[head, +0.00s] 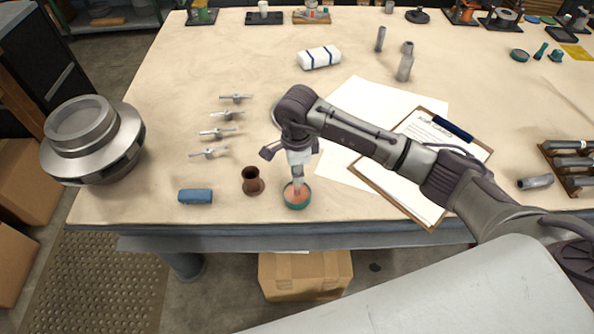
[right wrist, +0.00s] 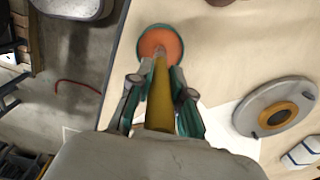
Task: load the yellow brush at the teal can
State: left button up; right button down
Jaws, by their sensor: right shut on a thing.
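The teal can (head: 298,203) stands near the front edge of the table, open at the top, with orange-pink contents. It also shows in the right wrist view (right wrist: 144,55). My right gripper (head: 297,168) is above the can, pointing down. In the right wrist view my right gripper (right wrist: 154,98) is shut on the yellow brush (right wrist: 159,95). The far end of the brush reaches over the orange contents of the can; I cannot tell how deep it goes. In the head view the brush is mostly hidden by the gripper. My left gripper is not in view.
A brown cup (head: 251,181) stands just left of the can, with a blue block (head: 195,196) further left. Several silver winged bolts (head: 218,132) lie behind them. A large grey casing (head: 92,145) is at far left. A clipboard (head: 399,185) lies under my right arm.

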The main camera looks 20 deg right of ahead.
jog(key=shift+s, duration=0.1)
jog(key=shift+r+p, duration=0.6)
jog(key=shift+r, duration=0.35)
jog(key=shift+r+p, duration=1.2)
jog(key=shift+r, duration=1.35)
